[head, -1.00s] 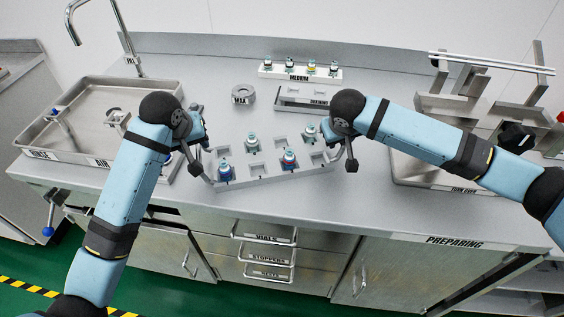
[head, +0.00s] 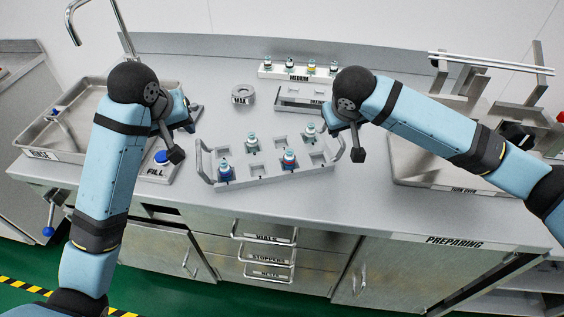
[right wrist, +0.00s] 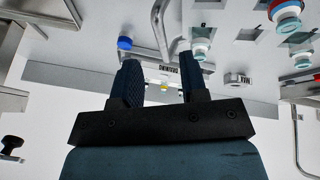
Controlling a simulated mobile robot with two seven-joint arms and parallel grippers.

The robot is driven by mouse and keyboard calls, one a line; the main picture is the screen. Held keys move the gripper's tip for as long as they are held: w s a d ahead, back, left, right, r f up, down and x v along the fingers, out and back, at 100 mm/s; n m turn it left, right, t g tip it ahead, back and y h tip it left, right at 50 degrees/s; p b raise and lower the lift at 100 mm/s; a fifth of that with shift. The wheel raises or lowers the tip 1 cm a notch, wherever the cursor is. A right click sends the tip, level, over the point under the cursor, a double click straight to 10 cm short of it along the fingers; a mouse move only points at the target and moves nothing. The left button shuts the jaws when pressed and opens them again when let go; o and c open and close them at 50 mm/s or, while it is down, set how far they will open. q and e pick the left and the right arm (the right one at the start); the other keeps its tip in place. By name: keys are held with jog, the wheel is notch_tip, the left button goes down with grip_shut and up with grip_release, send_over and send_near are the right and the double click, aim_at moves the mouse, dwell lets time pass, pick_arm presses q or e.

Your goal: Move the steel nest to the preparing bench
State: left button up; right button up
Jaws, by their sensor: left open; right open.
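The steel nest (head: 262,182) rests level on the bench labelled PREPARING (head: 454,241), near its front edge. It has a loop handle at each end and several capped vials in its pockets. My left gripper (head: 184,135) is open and empty, above and left of the nest's left handle. My right gripper (head: 345,138) is open and empty, above and just right of the right handle. In the right wrist view, a steel handle (right wrist: 158,28) shows beyond the open fingers (right wrist: 162,82). Contact there is hard to judge.
A round MAX piece (head: 243,95), the MEDIUM rack (head: 300,74) and a steel tray (head: 290,103) stand behind. A TURN OVER tray (head: 425,178) and steel stand are at right. Bench front is clear.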

jog(key=shift+v, duration=2.15)
